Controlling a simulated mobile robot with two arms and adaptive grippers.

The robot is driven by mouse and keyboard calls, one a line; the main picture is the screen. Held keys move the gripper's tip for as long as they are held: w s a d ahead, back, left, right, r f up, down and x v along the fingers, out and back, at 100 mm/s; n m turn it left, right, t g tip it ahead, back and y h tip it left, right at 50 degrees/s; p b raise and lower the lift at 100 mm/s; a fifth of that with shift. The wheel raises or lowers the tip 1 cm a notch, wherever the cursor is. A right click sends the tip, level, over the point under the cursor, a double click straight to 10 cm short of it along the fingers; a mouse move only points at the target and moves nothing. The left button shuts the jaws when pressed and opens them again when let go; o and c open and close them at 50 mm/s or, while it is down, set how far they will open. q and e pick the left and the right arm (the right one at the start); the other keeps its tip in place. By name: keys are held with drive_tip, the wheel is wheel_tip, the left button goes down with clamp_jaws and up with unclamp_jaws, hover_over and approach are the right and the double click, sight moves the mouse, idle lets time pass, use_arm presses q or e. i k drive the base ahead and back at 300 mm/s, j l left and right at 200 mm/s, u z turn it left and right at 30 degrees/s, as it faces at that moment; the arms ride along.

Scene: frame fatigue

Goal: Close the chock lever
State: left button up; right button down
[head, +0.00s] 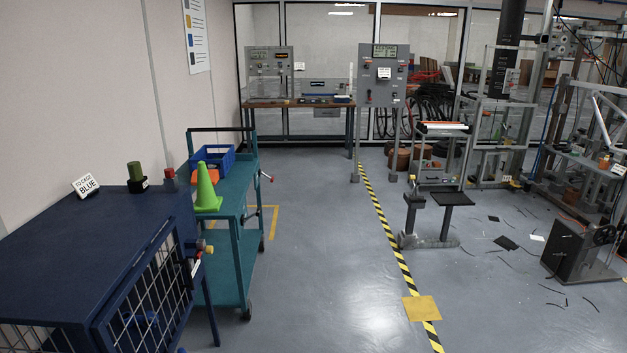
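No part is clearly marked as the chock lever, and I cannot tell which one it is. A dark bar (262,208) is lower on the same side of the cart. A latch with a red and yellow end (203,247) is at the blue cage cabinet's (90,245) door edge. Whether any of these is open or closed is too small to tell. Neither of my grippers is in view.
The cart carries a green cone (207,188) and a blue bin (213,160). A yellow-black floor stripe (388,235) runs right of it, with open floor between. Debris lies on the right floor near a dark block (577,250). A workbench (300,104) stands behind.

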sight(257, 213)
drive_tip(key=i+u, duration=0.15)
drive_tip(key=i, duration=0.35)
drive_tip(key=i+l+u, duration=0.15)
drive_tip(key=i, duration=0.35)
drive_tip(key=i+l+u, duration=0.15)
drive_tip(key=i, duration=0.3)
drive_tip(key=i+l+u, duration=0.15)
drive_tip(key=i, duration=0.35)
drive_tip(key=l, duration=0.1)
